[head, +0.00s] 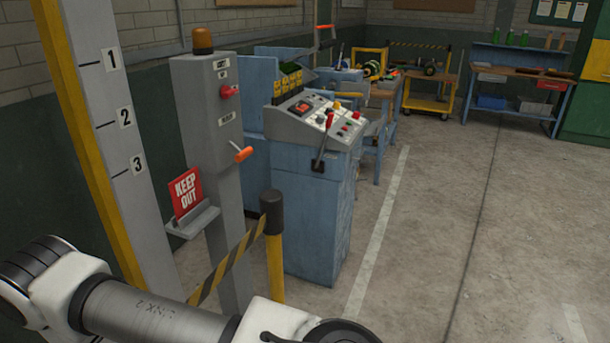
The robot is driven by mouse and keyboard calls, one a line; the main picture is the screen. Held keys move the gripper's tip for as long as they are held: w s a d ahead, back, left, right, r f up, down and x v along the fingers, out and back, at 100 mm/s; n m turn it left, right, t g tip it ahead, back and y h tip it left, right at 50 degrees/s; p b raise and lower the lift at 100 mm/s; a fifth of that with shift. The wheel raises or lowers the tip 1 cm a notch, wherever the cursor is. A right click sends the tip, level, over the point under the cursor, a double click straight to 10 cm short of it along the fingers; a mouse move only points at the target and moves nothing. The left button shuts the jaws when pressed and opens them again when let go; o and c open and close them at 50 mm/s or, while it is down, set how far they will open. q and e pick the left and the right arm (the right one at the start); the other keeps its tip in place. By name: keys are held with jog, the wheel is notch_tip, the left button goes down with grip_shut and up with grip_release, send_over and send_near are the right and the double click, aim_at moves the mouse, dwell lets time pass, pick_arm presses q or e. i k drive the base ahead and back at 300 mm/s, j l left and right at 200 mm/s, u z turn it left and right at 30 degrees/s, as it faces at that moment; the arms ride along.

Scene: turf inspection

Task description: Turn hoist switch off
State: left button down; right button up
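A grey control post (207,130) with an amber lamp on top stands left of centre. Lower on the post an orange-gripped lever (243,154) sticks out to the right. I cannot tell for certain which of the two is the hoist switch. My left arm crosses the bottom left, in front of the post. Neither gripper shows.
A red KEEP OUT sign (186,193) sits on a small ledge of the post. A black-and-yellow barrier tape (229,264) runs to a yellow stanchion (274,255). A blue console (311,200) with a sloped panel stands behind. The floor on the right is clear.

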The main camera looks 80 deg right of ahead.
aim_at(226, 93)
jog(key=z, duration=2)
